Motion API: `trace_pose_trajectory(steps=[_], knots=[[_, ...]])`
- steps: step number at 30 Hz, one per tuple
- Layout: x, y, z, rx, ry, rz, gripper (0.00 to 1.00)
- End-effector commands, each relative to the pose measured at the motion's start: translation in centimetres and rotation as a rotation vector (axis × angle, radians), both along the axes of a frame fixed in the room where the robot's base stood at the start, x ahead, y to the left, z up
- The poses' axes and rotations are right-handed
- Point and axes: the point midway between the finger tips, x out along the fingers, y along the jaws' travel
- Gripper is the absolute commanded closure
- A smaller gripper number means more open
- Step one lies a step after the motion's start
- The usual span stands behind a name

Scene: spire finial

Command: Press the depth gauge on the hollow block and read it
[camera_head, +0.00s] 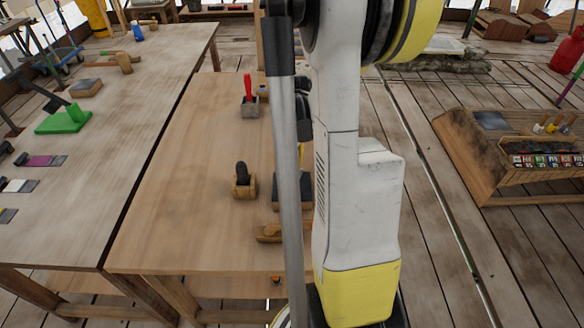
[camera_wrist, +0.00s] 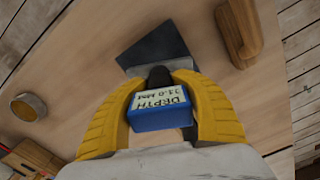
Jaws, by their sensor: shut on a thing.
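In the wrist view, my gripper (camera_wrist: 160,112) has its two yellow fingers shut on the blue depth gauge (camera_wrist: 163,121). The gauge's pale label shows "DEPTH" and a second line that looks like "21.0 MM", tilted and too small to be sure of. A black part of the gauge shows above its label. Beyond it, a dark grey slab-like block (camera_wrist: 155,48) lies on the wooden table, perhaps the hollow block; no hollow shows. The gauge overlaps this block in the picture, and I cannot tell whether they touch. In the head view, my arm hides the gripper and gauge.
A wooden piece (camera_wrist: 240,30) lies right of the dark block, and a round tin-like thing (camera_wrist: 28,107) lies left. In the head view, a red-handled tool (camera_head: 248,88) and a black-handled tool (camera_head: 242,173) stand in holders. A wooden crate (camera_head: 470,165) is right of my arm.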

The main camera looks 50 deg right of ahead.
Motion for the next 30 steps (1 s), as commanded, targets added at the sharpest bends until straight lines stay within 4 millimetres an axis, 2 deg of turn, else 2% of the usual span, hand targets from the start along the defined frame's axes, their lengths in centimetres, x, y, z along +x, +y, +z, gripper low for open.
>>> trace_pose_trajectory(steps=[3,13,14,16,26,30], knots=[[0.0,0.0,-0.8,0.000,0.000,0.000,1.00],[0.0,0.0,-0.8,0.000,-0.001,0.000,1.00],[0.0,0.0,-0.8,0.000,-0.001,0.000,0.60],[0.0,0.0,-0.8,0.000,-0.001,0.000,0.39],[0.0,0.0,-0.7,0.000,0.000,0.000,0.39],[0.0,0.0,0.8,0.000,-0.001,0.000,0.39]])
